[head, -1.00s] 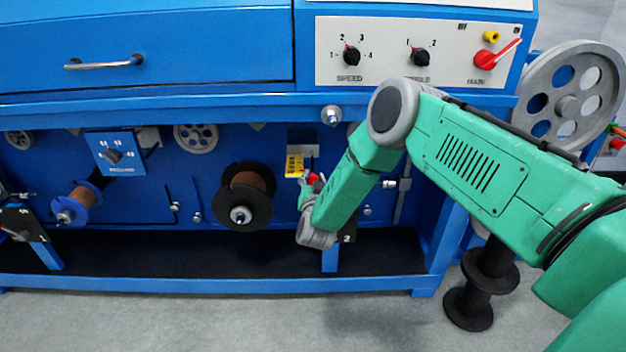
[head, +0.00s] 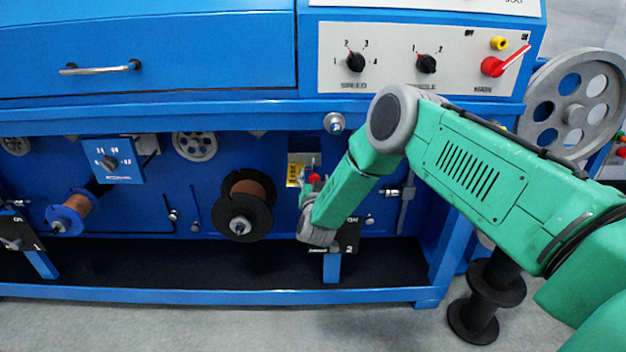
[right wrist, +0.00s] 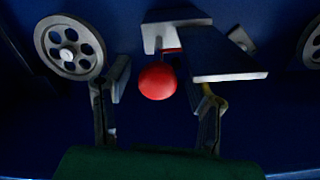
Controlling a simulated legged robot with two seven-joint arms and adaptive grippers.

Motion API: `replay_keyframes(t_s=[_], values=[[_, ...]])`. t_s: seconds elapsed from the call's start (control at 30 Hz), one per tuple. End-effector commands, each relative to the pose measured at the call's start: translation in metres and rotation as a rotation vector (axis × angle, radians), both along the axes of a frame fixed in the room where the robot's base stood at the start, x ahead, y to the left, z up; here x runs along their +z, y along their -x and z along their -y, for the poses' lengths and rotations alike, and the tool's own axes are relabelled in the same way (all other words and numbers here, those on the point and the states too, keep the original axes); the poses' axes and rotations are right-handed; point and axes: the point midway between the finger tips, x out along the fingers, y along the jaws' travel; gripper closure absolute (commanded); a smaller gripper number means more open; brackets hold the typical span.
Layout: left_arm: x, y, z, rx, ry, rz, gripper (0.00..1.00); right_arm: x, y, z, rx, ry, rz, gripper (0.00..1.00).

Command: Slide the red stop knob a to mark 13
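The red stop knob a (head: 315,178) shows in the head view just right of a yellow label (head: 294,174), partly hidden by my right arm. My right gripper (head: 306,190) is beside it, mostly hidden by its own wrist. In the right wrist view the round red knob (right wrist: 157,81) is between and slightly ahead of the fingers of my right gripper (right wrist: 160,98). The fingers are open, with a gap on both sides of the knob. Mark 13 is not readable. My left gripper is not in view.
A black spool (head: 245,205) sits left of my right gripper. A blue overhanging ledge (head: 230,118) runs above. In the right wrist view a grey plate (right wrist: 228,65) is close to the right finger, and a spoked pulley (right wrist: 70,47) is near the left finger.

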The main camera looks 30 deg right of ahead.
Motion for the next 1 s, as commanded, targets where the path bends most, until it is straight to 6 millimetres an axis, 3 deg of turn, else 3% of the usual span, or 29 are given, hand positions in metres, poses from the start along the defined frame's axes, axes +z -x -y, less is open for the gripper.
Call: replay_keyframes(t_s=[0.37,0.8,1.0], values=[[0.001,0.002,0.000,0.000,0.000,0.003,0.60,-0.001,0.007,-0.005,0.003,-0.003,-0.001,0.51],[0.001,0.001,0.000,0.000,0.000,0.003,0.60,0.000,0.080,-0.052,0.002,0.001,-0.001,0.51],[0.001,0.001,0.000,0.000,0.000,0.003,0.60,0.000,0.098,-0.064,0.002,0.002,0.001,0.51]])
